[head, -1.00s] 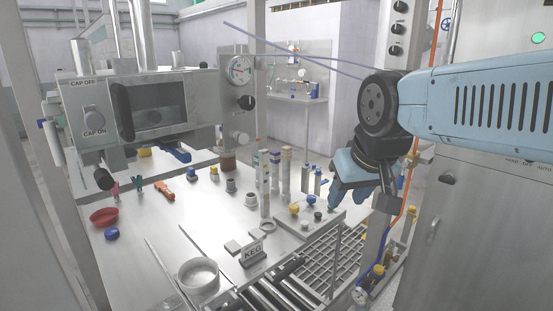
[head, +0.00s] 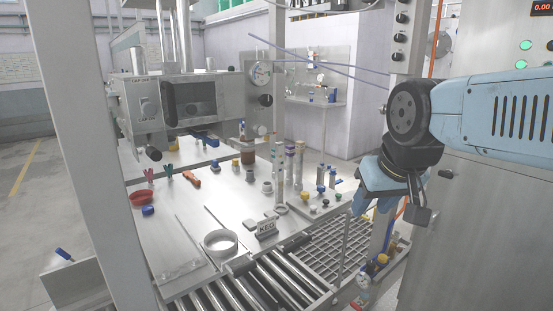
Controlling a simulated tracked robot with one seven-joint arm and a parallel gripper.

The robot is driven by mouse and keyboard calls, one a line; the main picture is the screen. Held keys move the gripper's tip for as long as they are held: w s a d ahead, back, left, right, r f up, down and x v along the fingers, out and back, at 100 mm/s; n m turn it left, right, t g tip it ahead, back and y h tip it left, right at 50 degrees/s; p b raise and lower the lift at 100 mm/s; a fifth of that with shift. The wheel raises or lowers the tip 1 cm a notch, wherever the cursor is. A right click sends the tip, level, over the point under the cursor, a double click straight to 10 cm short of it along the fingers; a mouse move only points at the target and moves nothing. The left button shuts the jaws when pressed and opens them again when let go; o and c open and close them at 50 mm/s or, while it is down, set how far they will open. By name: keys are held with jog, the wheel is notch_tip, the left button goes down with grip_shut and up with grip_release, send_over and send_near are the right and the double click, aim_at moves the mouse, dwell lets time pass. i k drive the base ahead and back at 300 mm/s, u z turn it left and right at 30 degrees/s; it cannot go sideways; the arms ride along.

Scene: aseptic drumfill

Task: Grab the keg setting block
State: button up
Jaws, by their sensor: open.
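The keg setting block (head: 266,229) is a small grey metal piece with a plate lettered KEG. It stands on the steel table near its front edge, just behind the rollers, with nothing gripping it. My gripper (head: 366,205) hangs from the blue arm on the right, pointing down, open and empty. In the picture it is well to the right of the block and apart from it. Its far finger is partly hidden.
A round metal ring (head: 221,243) lies left of the block. Several tall sample tubes (head: 289,163) and capped bottles stand behind it. A roller conveyor (head: 262,287) runs in front, a metal grating (head: 340,240) lies right, and a grey post (head: 95,150) rises at left.

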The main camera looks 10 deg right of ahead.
aim_at(300, 145)
jog(key=z, duration=1.3)
jog(key=i, duration=1.15)
jog(key=u, duration=1.7)
jog(key=k, duration=0.55)
jog(key=u, duration=0.25)
jog(key=i, duration=0.2)
jog(key=z, duration=0.05)
